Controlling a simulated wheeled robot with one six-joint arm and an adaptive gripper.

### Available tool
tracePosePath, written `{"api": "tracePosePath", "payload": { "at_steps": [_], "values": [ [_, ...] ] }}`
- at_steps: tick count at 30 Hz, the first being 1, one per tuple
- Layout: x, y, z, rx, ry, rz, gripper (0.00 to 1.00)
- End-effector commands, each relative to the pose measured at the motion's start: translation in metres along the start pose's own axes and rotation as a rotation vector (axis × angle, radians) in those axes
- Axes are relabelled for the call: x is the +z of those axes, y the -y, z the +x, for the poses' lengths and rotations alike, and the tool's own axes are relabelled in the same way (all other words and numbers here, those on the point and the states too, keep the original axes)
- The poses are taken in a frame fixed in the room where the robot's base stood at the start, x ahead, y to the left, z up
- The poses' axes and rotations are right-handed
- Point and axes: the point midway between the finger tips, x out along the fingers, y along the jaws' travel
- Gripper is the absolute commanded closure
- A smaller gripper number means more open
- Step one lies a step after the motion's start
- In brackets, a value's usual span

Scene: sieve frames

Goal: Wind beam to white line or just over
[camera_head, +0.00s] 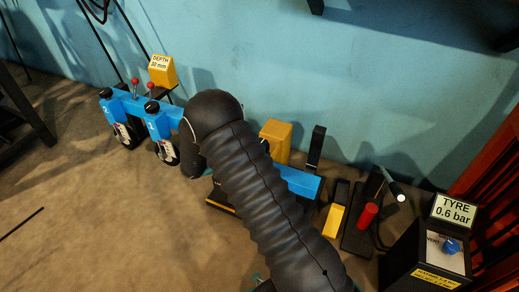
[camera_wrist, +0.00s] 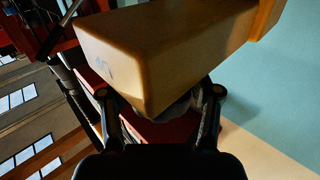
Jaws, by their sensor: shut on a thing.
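A long blue beam (camera_head: 300,182) runs across the head view, its middle hidden behind my black-sleeved arm. Its left part carries two units marked 1 and 2, with black knobs, red-tipped levers and small white-faced gauges (camera_head: 166,150). I cannot make out a white line. My gripper is hidden by my arm in the head view. In the wrist view my gripper (camera_wrist: 162,110) has its fingers closed around a greyish thing, mostly hidden behind a yellow block (camera_wrist: 150,60). A dark red surface shows below it. I cannot tell which part is held.
A yellow block (camera_head: 276,138) stands on the beam by my arm. A yellow "DEPTH" sign (camera_head: 162,70) is behind the left end. Right are a red-handled tool (camera_head: 367,215), a black "TYRE 0.6 bar" box (camera_head: 440,245) and red slats (camera_head: 495,190).

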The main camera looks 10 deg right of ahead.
Motion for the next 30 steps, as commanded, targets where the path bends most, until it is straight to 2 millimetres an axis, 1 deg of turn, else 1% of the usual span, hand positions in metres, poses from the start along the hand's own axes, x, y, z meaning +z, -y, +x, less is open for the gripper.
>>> {"api": "tracePosePath", "payload": {
  "at_steps": [12,13,14,15,26,30],
  "values": [
    [-0.002,0.000,0.002,0.008,-0.002,0.003,0.73],
    [-0.002,0.000,0.002,0.008,-0.002,0.003,0.30],
    [-0.002,0.000,0.002,0.008,-0.002,0.003,0.23],
    [-0.001,0.000,0.002,0.008,-0.002,0.002,0.13],
    [-0.001,0.000,-0.002,0.003,-0.001,0.001,0.12],
    [-0.001,0.001,-0.013,0.001,-0.001,0.002,0.12]
  ]
}}
